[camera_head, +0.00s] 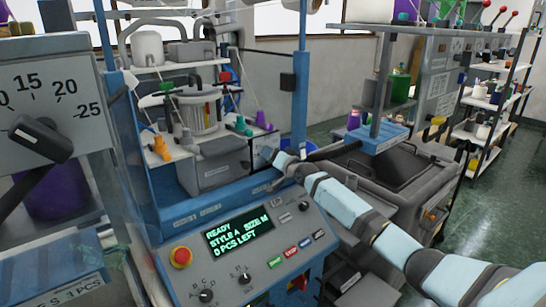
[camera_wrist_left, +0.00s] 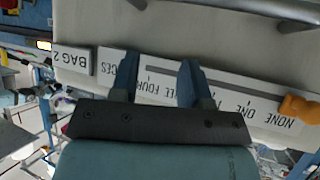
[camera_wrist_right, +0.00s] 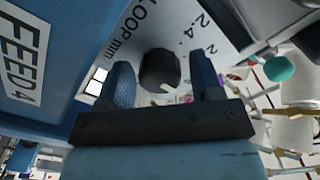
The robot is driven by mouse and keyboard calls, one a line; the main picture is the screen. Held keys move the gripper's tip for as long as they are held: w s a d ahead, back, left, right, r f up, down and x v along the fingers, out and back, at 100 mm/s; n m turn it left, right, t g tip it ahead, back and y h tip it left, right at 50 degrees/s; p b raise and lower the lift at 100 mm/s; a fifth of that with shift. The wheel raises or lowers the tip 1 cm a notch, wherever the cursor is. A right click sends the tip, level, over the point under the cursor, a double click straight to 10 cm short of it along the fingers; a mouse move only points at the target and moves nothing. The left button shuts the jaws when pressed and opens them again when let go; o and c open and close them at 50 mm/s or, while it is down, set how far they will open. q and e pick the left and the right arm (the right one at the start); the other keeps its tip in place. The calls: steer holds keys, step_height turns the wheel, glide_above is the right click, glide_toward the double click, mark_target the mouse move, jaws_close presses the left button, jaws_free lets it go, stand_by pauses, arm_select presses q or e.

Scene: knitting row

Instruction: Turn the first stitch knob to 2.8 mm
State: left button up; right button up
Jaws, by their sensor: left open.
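A dark round knob (camera_wrist_right: 159,70) sits on a pale dial plate marked "LOOP mm" (camera_wrist_right: 133,28) in the right wrist view. The number 2.4 shows on its scale; other numbers are cut off or hidden. A small white mark shows at the knob's lower edge, but I cannot read its setting. My right gripper (camera_wrist_right: 163,82) is open, one finger on each side of the knob in the picture; I cannot tell whether they touch it. In the head view the right gripper (camera_head: 270,156) is at the grey machine, hiding the knob. My left gripper (camera_wrist_left: 157,78) is open and empty.
A blue panel labelled "FEED 4" (camera_wrist_right: 20,60) lies left in the right wrist view. The left gripper faces a label strip (camera_wrist_left: 222,98) with an orange pointer (camera_wrist_left: 298,108).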

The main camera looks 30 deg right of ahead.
steer(key=shift+s, duration=0.1)
steer(key=s+d+b, duration=0.1)
steer(key=s, duration=1.2)
steer(key=shift+s, duration=0.3)
